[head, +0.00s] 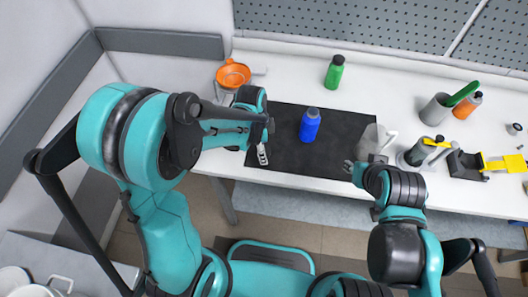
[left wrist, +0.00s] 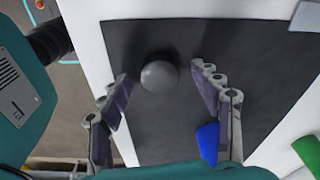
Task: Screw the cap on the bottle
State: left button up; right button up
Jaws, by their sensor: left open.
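The blue bottle (head: 310,125) stands upright on the dark mat, and part of it shows beside a finger in the left wrist view (left wrist: 207,142). A grey round piece (left wrist: 160,76), which looks like the cap, is over the mat between the fingers of my left gripper (left wrist: 160,84). The fingers are spread and appear clear of it. In the head view my left gripper (head: 262,154) is left of the bottle, and the grey piece cannot be made out there. My right gripper (head: 355,172) is at the mat's right front, apart from the bottle; its finger opening is unclear.
The dark mat (head: 285,165) lies on the white table. Behind are an orange bowl (head: 233,74) and a green bottle (head: 334,72). A pale mug (head: 372,141) stands close to my right gripper. Grey cups, an orange bottle (head: 467,104) and yellow-handled tools crowd the right.

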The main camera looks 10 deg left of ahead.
pick_arm(q)
jog(key=c, duration=0.8)
jog(key=shift+r, duration=0.55)
jog(key=r+p, duration=0.1)
jog(key=r, duration=0.1)
jog(key=d+r+p, duration=0.1)
jog(key=r, duration=0.1)
jog(key=shift+s, duration=0.2)
jog(key=s+d+r+p, duration=0.1)
jog(key=d+r, duration=0.2)
jog(key=d, duration=0.2)
jog(key=s+d+r+p, duration=0.1)
jog(key=s+d+r, duration=0.1)
jog(key=d, duration=0.3)
jog(key=shift+s+r, duration=0.3)
jog(key=shift+r, duration=0.2)
